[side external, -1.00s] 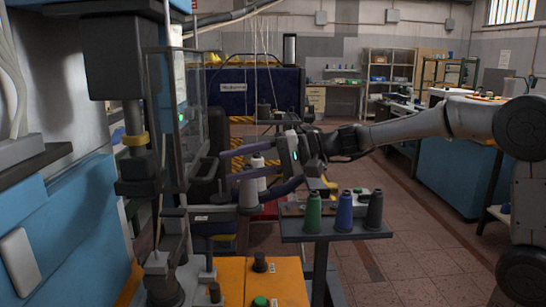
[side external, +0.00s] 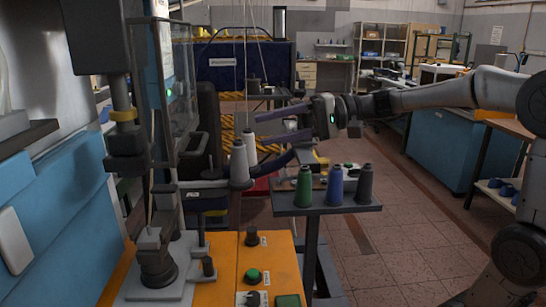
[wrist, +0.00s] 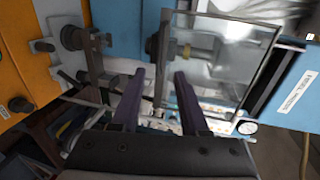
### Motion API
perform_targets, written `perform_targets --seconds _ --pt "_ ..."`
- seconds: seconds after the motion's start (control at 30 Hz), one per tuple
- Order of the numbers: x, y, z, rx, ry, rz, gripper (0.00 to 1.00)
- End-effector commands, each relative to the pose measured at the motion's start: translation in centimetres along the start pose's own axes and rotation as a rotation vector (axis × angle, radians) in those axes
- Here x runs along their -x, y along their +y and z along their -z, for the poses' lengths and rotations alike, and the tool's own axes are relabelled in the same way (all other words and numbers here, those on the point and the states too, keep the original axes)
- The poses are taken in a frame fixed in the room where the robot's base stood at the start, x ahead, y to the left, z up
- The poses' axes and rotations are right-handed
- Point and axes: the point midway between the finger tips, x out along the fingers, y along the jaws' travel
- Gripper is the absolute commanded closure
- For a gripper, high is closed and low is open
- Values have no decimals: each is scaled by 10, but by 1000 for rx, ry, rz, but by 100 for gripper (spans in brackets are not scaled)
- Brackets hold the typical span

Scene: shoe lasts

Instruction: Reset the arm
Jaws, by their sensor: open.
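My gripper (side external: 260,128) is open and empty in the side external view, with its two dark purple fingers pointing left. It is above and to the right of a pale grey thread cone (side external: 239,165), apart from it in the picture. A second white cone (side external: 250,148) stands just behind that one. In the wrist view my gripper (wrist: 159,75) shows its two fingers spread, with nothing between them. My arm reaches in from the right.
A small grey shelf (side external: 325,207) holds a green spool (side external: 303,187), a blue spool (side external: 335,186) and a dark grey spool (side external: 365,185), below my gripper. A machine with a clear guard (side external: 180,90) stands left. The tiled floor (side external: 420,220) at right is open.

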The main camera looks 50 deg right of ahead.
Motion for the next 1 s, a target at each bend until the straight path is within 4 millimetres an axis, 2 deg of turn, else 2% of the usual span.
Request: perform_targets --seconds 0.17,0.27,0.37,0.47,0.5,0.6,0.67,0.73,0.83,0.9,1.0 --pt "-4 -3 -7 10 -16 3 55" --pt "-7 -18 -31 56 -50 15 55" --pt "-8 -18 -77 135 -114 -25 55" --pt "0 7 -128 244 -183 -147 55" --pt "5 22 -144 289 -204 -206 55" --pt "24 61 -176 404 -240 -358 55" --pt "39 87 -188 476 -253 -453 55" --pt "57 116 -195 566 -256 -562 55" --pt "85 154 -195 692 -244 -712 55" --pt "103 176 -189 771 -227 -809 55" --pt "125 198 -176 860 -195 -925 55"
